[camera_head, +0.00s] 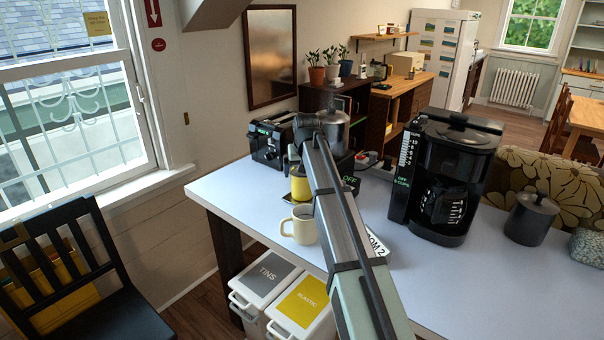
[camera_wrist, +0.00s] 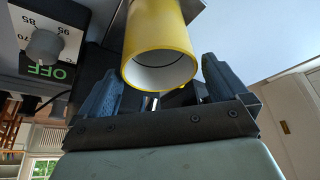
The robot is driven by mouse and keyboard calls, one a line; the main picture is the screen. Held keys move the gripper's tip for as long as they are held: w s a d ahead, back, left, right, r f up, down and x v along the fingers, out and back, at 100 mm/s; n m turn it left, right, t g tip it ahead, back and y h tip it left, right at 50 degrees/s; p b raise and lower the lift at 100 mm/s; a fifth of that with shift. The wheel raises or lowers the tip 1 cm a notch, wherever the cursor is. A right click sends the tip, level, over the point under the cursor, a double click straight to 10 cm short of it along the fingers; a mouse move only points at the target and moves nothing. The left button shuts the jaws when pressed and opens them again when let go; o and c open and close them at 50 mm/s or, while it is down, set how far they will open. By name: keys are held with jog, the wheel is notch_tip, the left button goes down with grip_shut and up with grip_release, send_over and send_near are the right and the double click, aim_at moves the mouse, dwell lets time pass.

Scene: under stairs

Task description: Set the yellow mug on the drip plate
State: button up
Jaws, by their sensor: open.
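The yellow mug (camera_head: 301,187) stands upright on the metal drip plate (camera_head: 287,199) of the dark coffee machine at the back of the counter. In the wrist view the yellow mug (camera_wrist: 157,35) shows its white inside, with the plate (camera_wrist: 203,6) at its base. My gripper (camera_wrist: 162,75) is open, with one blue-grey finger on each side of the mug and gaps between. It reaches in from the front; in the head view my arm hides part of the machine and the mug's right side. The machine's OFF label (camera_wrist: 46,72) is beside the mug.
A cream mug (camera_head: 300,226) stands just in front of the plate. A black toaster (camera_head: 267,147) is to the left. A black coffee maker (camera_head: 447,180) and a dark canister (camera_head: 531,218) stand right. A label plate (camera_head: 378,244) lies beside my arm. The front-left counter (camera_head: 235,190) is clear.

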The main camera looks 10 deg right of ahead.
jog(key=v, duration=1)
jog(key=shift+s+r, duration=0.2)
jog(key=shift+r, duration=0.1)
jog(key=shift+d, duration=0.15)
jog(key=s+d+r+m, duration=0.2)
jog(key=d+r, duration=0.1)
jog(key=d, duration=0.5)
jog(key=s+d+r+m, duration=0.2)
jog(key=s+d, duration=0.1)
jog(key=d, duration=0.6)
jog(key=w+a+f+m+y, duration=0.1)
jog(key=w+a+f+m, duration=0.1)
jog(key=f+m, duration=0.3)
jog(key=shift+w+a+f+m, duration=0.35)
jog(key=shift+a+f, duration=0.3)
jog(key=shift+f, duration=1.5)
